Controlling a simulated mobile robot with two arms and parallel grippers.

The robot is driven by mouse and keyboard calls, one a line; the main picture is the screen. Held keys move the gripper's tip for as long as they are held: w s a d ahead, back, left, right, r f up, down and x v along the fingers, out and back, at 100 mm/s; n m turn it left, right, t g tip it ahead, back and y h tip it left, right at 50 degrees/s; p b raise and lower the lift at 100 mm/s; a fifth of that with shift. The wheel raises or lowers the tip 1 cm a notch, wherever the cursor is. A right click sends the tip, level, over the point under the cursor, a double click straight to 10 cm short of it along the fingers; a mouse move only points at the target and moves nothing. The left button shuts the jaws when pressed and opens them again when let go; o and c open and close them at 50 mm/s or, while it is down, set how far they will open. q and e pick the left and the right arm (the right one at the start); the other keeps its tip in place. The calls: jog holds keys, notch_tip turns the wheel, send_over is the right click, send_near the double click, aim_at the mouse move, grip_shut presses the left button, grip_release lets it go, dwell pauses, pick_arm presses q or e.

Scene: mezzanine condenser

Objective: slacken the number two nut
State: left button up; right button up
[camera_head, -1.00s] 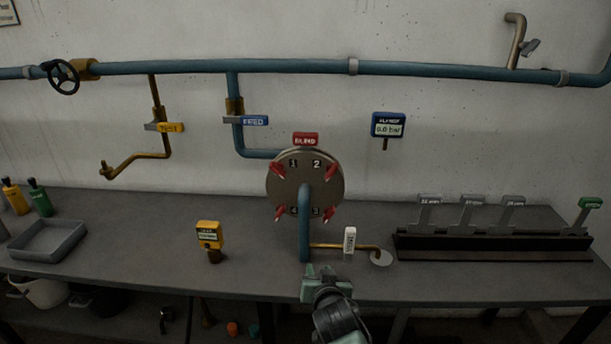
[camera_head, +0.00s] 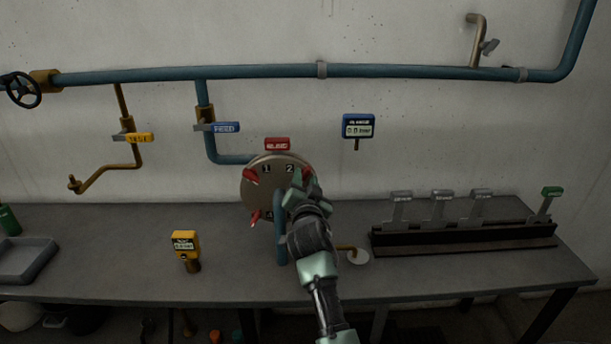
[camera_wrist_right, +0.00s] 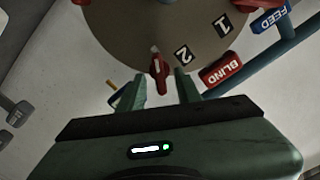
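The round grey flange plate (camera_head: 262,190) stands above the bench, with red wing nuts by painted numbers. The number two nut (camera_head: 307,174) shows as a red bit behind my right gripper (camera_head: 305,188) in the head view. In the right wrist view the red nut (camera_wrist_right: 158,72) by the "2" label sits just ahead of the gap between the two green fingers (camera_wrist_right: 163,90). My right gripper is open and not closed on it. The number one nut (camera_head: 250,175) is clear at the upper left. My arm hides the lower right of the plate. My left gripper is not in view.
A red BLIND tag (camera_head: 277,144) tops the plate; a blue pipe (camera_head: 280,235) runs down its front. A blue gauge (camera_head: 358,127) reading about 0.0 bar is on the wall. A yellow meter (camera_head: 185,246) and a wrench rack (camera_head: 465,238) stand on the bench.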

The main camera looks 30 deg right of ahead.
jog(key=shift+w+d, duration=0.3)
jog(key=shift+w, duration=0.15)
jog(key=shift+c, duration=0.3)
grip_shut()
